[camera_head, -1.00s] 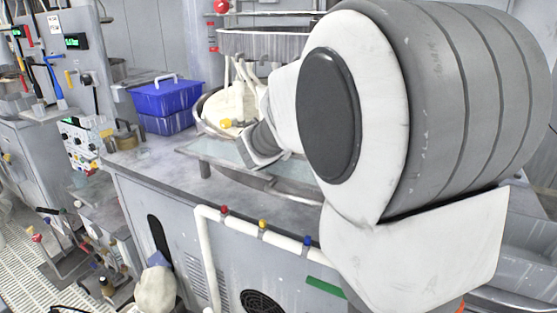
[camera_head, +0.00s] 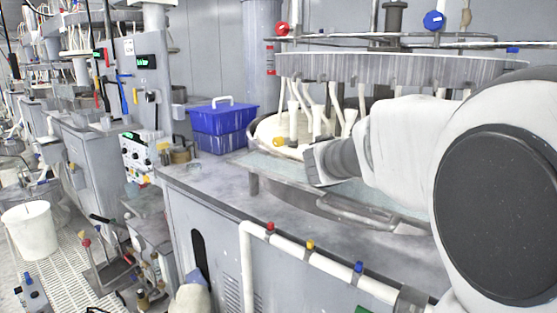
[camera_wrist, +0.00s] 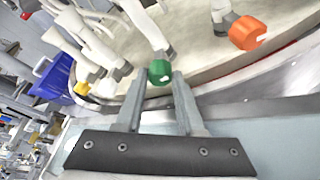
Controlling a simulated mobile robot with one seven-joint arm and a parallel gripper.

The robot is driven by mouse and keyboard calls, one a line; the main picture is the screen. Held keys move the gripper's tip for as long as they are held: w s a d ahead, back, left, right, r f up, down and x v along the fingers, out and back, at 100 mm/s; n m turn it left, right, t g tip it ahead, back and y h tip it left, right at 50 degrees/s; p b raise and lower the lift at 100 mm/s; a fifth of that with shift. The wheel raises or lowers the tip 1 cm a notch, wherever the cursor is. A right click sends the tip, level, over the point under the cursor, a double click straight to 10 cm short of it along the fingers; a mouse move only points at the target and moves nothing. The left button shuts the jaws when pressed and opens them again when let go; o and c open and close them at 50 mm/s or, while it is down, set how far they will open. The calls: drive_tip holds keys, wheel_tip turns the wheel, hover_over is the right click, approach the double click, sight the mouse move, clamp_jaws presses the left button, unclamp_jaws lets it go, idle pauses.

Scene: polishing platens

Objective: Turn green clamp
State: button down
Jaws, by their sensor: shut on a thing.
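The green clamp (camera_wrist: 160,71) is a small round green knob at the rim of the platen, in the upper middle of the wrist view. My gripper (camera_wrist: 162,80) has one finger on each side of the knob and is shut on it. In the head view my wrist (camera_head: 335,160) reaches to the platen's rim from the right. The green clamp and my fingertips are hidden there.
An orange clamp (camera_wrist: 248,32) sits to the right on the same rim. A yellow clamp (camera_wrist: 81,89) sits to the left. White hoses rise from the cream platen (camera_head: 270,130). A blue bin (camera_head: 222,125) stands left of it on the grey bench (camera_head: 200,180).

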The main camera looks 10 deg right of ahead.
drive_tip(key=c, duration=0.8)
unclamp_jaws()
drive_tip(key=shift+s+a, duration=0.1)
drive_tip(key=p+v, duration=0.4)
drive_tip(key=v, duration=1.2)
drive_tip(key=shift+s+a+r, duration=0.15)
drive_tip(key=shift+s+r, duration=0.05)
drive_tip(key=shift+s, duration=0.05)
drive_tip(key=shift+s+a, duration=0.15)
drive_tip(key=shift+s, duration=0.15)
drive_tip(key=shift+o, duration=0.2)
